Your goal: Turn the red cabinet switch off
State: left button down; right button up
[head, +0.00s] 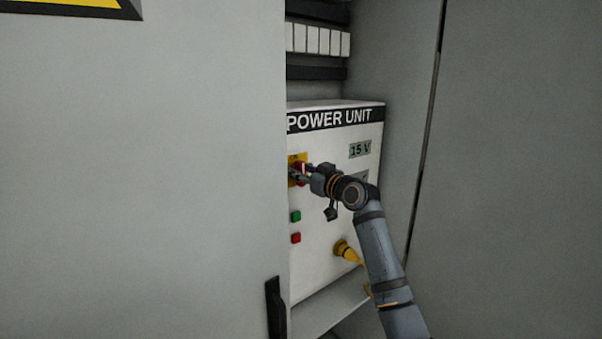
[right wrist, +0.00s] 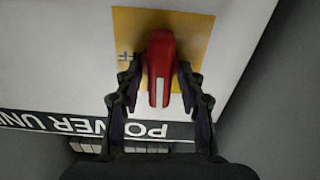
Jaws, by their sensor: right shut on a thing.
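The red switch (right wrist: 160,60) sits on a yellow plate (right wrist: 201,36) on the white power unit (head: 329,225). In the right wrist view its handle stands upright in the picture, with its white line toward the POWER UNIT lettering. Part of a label ending in "FF" shows beside the handle; the rest is hidden. In the head view the red switch (head: 299,170) is partly covered by my right gripper (head: 302,173). The right gripper's two fingers (right wrist: 160,84) are on either side of the handle, shut on it. My left gripper is not in view.
A grey cabinet door (head: 140,180) with a black handle (head: 275,308) covers the left side. Below the switch are a green button (head: 295,216) and a red button (head: 296,238). A yellow plug (head: 346,251) is at lower right. A display (head: 360,149) reads 15 V.

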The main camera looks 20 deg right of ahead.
jog(key=n+b, duration=0.2)
jog(key=b, duration=0.1)
jog(key=n+b, duration=0.1)
jog(key=n, duration=0.1)
jog(key=shift+s+a+f+b, duration=0.1)
jog(key=shift+a+f+b, duration=0.05)
jog(key=shift+f+b, duration=0.15)
jog(key=n+b, duration=0.1)
jog(key=n, duration=0.1)
jog(key=n+b, duration=0.2)
jog(key=shift+a+n, duration=0.2)
jog(key=shift+n, duration=0.1)
jog(key=n+b, duration=0.1)
jog(key=n, duration=0.1)
jog(key=n+b, duration=0.1)
jog(key=n, duration=0.1)
jog(key=shift+s+a+f+n, duration=0.1)
jog(key=shift+f+n, duration=0.05)
jog(key=shift+n, duration=0.15)
jog(key=shift+f+n+b, duration=0.1)
jog(key=shift+n+b, duration=0.65)
jog(key=shift+n, duration=1.15)
jog(key=o, duration=0.8)
